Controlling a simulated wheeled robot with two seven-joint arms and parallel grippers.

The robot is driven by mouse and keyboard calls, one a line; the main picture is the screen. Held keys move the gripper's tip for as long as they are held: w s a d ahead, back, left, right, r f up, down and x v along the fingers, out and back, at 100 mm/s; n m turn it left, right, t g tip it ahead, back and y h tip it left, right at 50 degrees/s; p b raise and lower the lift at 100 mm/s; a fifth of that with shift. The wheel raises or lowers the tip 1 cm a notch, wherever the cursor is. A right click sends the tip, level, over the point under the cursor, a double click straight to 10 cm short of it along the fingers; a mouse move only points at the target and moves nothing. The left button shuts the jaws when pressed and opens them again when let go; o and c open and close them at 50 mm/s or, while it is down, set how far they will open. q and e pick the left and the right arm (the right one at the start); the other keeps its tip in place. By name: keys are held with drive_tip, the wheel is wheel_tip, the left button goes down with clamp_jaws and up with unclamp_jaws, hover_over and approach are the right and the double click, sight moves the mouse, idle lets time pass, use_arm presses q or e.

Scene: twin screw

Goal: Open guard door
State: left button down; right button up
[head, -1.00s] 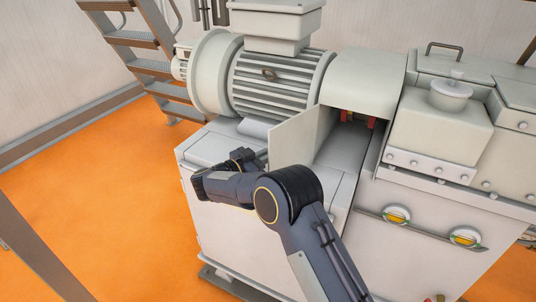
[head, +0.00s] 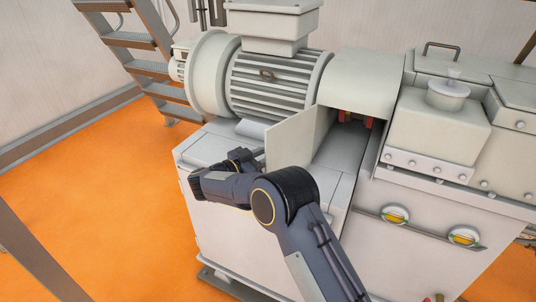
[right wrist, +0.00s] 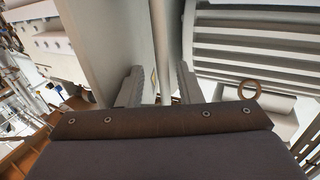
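The guard door (head: 292,137) is a pale flat panel. In the head view it stands swung out from the machine's curved guard housing (head: 370,78), and the opening beside it is exposed. My right gripper (head: 250,156) is at the door's free left edge, low down, partly hidden by my own wrist. In the right wrist view the two fingers (right wrist: 160,88) are apart. The pale door panel (right wrist: 110,40) fills the left side, and its edge strip runs between the fingers. Contact with the door cannot be told. My left gripper is not in view.
A ribbed motor (head: 275,80) stands behind and left of the door. Red parts (head: 369,122) show inside the opening. A hopper block (head: 440,125) is at the right. A metal staircase (head: 135,45) stands at the back left. The orange floor (head: 100,190) is clear at the left.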

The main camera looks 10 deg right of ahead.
drive_tip(key=b+v, duration=0.1)
drive_tip(key=v, duration=0.6)
drive_tip(key=shift+a, duration=0.25)
drive_tip(key=shift+s, duration=0.15)
